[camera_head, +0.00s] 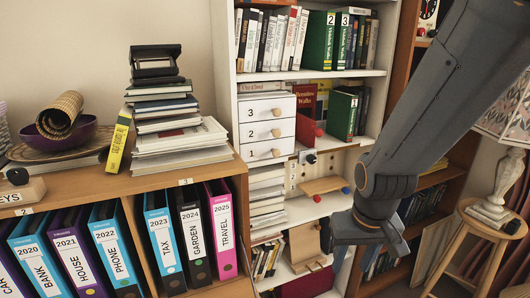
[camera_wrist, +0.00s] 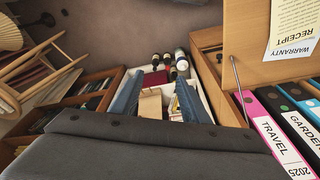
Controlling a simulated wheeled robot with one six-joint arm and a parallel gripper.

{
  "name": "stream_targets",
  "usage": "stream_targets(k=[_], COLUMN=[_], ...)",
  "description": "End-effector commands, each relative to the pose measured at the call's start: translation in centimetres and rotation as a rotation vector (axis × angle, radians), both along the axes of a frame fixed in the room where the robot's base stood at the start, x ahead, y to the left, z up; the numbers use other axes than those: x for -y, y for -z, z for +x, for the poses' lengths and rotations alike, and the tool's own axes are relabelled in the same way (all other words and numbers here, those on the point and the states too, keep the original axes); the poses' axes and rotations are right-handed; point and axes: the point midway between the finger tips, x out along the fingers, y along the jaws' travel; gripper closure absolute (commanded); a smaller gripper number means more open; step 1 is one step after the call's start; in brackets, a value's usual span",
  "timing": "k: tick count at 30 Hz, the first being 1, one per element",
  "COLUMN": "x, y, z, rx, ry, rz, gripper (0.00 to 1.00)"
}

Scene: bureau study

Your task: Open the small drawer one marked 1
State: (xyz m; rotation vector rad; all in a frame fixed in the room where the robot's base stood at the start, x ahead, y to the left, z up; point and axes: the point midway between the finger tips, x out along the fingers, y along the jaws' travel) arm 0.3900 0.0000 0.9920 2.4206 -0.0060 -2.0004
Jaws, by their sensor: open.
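The small white drawer unit has three stacked drawers with round wooden knobs in the white bookcase in the head view. The drawer marked 1 (camera_head: 262,152) is the lowest and looks shut. Its knob (camera_head: 276,153) faces outward. My gripper (camera_head: 335,245) is to the right of and below this drawer, in front of the lower shelves and apart from the knob. In the wrist view my gripper (camera_wrist: 160,95) shows its two blue-grey fingers apart with nothing held between them. I cannot make out drawer 1 in the wrist view.
A low cabinet with upright binders (camera_head: 162,243) stands to the left, carrying a stack of books (camera_head: 180,145). A wooden stool (camera_head: 480,222) with a lamp stands at the right. Small bottles (camera_wrist: 180,58) show beyond my fingers in the wrist view.

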Motion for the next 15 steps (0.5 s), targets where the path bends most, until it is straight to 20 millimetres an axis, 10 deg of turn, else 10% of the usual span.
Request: stream_targets(k=[15], x=[-5.7], y=[-3.6], z=[21.3], rx=[0.851], ry=[-0.086], rz=[0.173], gripper=[0.59])
